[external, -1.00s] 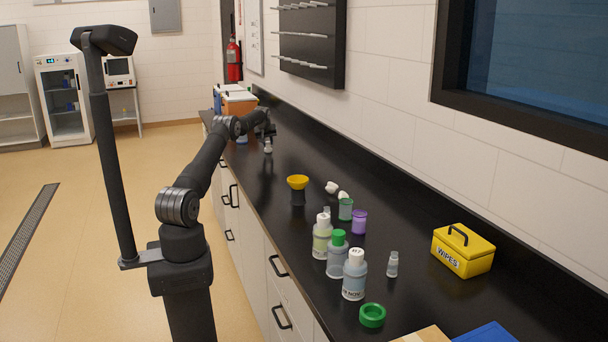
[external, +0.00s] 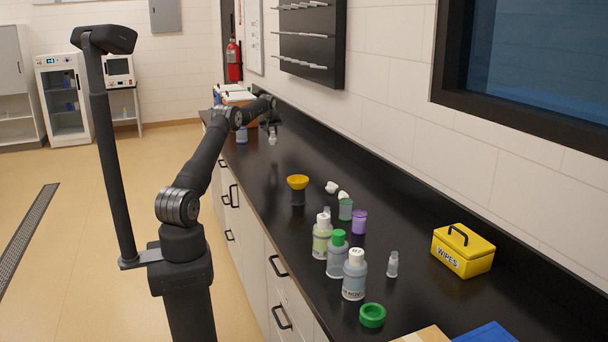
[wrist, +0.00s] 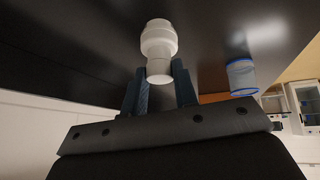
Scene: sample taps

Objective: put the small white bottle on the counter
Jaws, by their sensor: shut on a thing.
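The small white bottle (external: 272,140) is at the far part of the black counter (external: 258,185), under the end of my arm. In the wrist view the white bottle (wrist: 159,48) sits between the two dark blue fingers of my gripper (wrist: 160,90). My gripper (external: 271,130) is shut on it. In the external view the bottle looks roughly upright. I cannot tell whether its base touches the counter.
A blue-rimmed clear container (wrist: 241,76) stands beside the bottle in the wrist view. A brown and white box (external: 238,98) is at the counter's far end. The counter between is clear.

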